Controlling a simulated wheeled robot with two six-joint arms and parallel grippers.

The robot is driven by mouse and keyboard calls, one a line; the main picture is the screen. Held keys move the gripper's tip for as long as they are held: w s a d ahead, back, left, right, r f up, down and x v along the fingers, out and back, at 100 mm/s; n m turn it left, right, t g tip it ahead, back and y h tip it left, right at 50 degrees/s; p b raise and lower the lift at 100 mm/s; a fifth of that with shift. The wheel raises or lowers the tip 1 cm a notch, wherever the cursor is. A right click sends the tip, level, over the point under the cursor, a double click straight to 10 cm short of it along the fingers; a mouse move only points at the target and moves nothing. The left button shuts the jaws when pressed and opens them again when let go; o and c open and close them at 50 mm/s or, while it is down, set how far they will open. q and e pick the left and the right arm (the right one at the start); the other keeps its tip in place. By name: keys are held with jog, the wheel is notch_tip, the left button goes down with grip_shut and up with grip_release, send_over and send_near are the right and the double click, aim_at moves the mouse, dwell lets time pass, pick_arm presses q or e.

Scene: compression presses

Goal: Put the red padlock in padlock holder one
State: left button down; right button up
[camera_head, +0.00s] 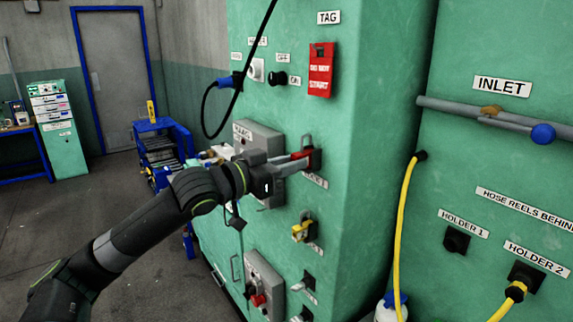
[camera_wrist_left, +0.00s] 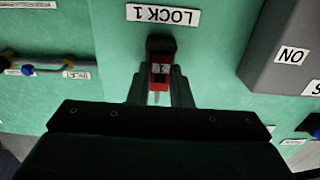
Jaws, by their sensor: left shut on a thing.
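The red padlock (camera_head: 301,155) is between the fingers of my left gripper (camera_head: 297,162), at the green press panel. Its metal shackle points up in the head view. The dark padlock holder one (camera_head: 316,160) is right behind the padlock. In the left wrist view the red padlock (camera_wrist_left: 161,76) is at the fingertips, against the dark holder (camera_wrist_left: 160,45), under an upside-down LOCK 1 label (camera_wrist_left: 163,14). Whether the padlock is fully seated is hidden by the fingers. My left gripper is shut on the padlock. My right gripper is out of view.
A yellow padlock (camera_head: 302,231) sits in the holder below, with another holder (camera_head: 304,284) lower down. A grey switch box (camera_head: 258,140) is left of the gripper. A red tag (camera_head: 320,70) hangs above. A yellow hose (camera_head: 404,220) runs down at the right.

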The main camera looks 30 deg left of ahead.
pick_arm(q)
jog(key=shift+w+d, duration=0.15)
jog(key=shift+w, duration=0.05)
jog(key=c, duration=1.3)
grip_release()
jog(key=shift+w, duration=0.1)
jog(key=shift+o, duration=0.2)
